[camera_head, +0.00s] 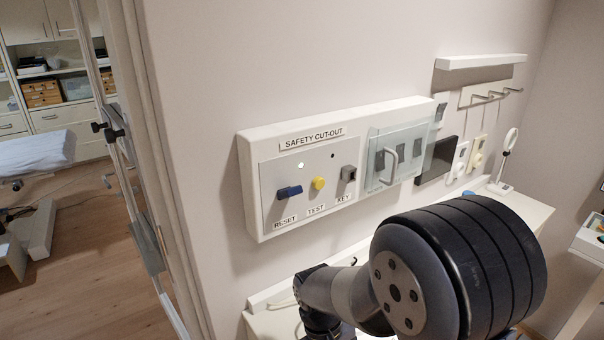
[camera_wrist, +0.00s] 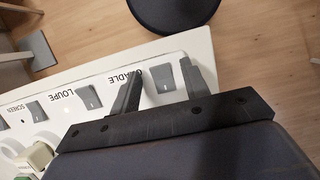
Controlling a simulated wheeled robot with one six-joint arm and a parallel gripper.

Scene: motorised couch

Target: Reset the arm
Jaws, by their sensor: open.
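My arm fills the lower right of the head view, bent low in front of the wall; my fingertips do not show there. In the wrist view my gripper (camera_wrist: 162,84) is open, its two dark fingers apart with nothing held between them. Beyond them lies a white panel (camera_wrist: 140,60) with grey rocker switches. One grey switch (camera_wrist: 162,78) shows between the fingers, by a partly covered label ending in "ADLE". Another switch (camera_wrist: 88,97) is by the label "LOUPE". I cannot tell whether the fingers touch the panel.
A round dark object (camera_wrist: 173,10) is beyond the panel. Wooden floor (camera_head: 95,250) lies open at left.

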